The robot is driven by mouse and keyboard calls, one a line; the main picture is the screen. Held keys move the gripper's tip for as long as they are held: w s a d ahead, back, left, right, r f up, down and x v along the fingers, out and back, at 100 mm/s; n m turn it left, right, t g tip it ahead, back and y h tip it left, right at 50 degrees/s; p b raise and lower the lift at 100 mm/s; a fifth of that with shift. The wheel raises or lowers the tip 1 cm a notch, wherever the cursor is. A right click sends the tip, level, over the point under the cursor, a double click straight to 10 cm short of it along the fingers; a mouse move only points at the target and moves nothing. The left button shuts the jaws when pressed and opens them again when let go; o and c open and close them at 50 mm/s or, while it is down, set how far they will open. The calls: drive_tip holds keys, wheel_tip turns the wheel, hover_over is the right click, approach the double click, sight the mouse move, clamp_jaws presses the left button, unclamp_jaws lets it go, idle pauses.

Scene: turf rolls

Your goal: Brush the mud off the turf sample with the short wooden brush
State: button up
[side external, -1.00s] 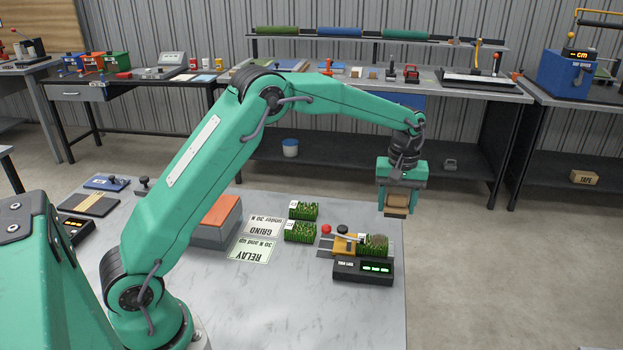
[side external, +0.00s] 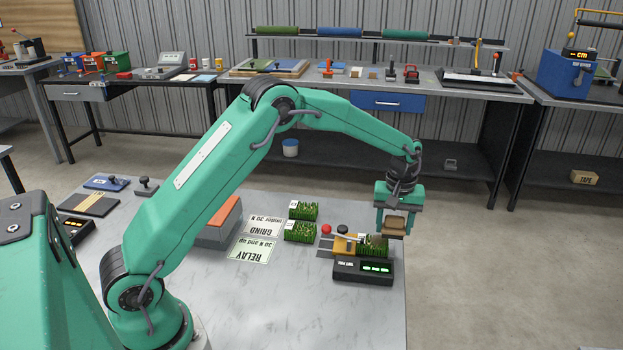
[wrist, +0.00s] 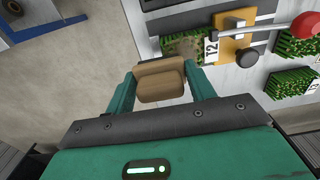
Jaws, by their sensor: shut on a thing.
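My gripper (side external: 392,229) is shut on the short wooden brush (side external: 395,222), a tan and brown block. The wrist view shows the brush (wrist: 160,82) between both fingers. The turf sample (side external: 372,246), green grass, sits in the tester at the table's right end. In the wrist view, the sample (wrist: 188,46) carries a brownish mud patch and a T2 label. The brush is close by the sample's right end; I cannot tell whether it touches. My finger hides a bit of the sample's right side in the side view.
The tester has an orange clamp (side external: 344,247), a red-knobbed lever (side external: 326,229) and a lit readout (side external: 363,270). Two other turf samples (side external: 303,210) (side external: 300,231) stand to the left, near the GRIND (side external: 262,228) and RELAY (side external: 252,250) cards. The table's front is clear.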

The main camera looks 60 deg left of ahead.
sight(364, 239)
drive_tip(key=shift+f, duration=0.5)
drive_tip(key=shift+s+a+f, duration=0.4)
drive_tip(key=shift+f, duration=0.15)
drive_tip(key=shift+c, duration=0.4)
drive_tip(key=shift+s+a, duration=1.95)
drive_tip(key=shift+s, duration=0.05)
drive_tip(key=shift+w+d, duration=2.25)
drive_tip(key=shift+d, duration=0.15)
drive_tip(key=shift+w+r, duration=0.1)
drive_tip(key=shift+r, duration=4)
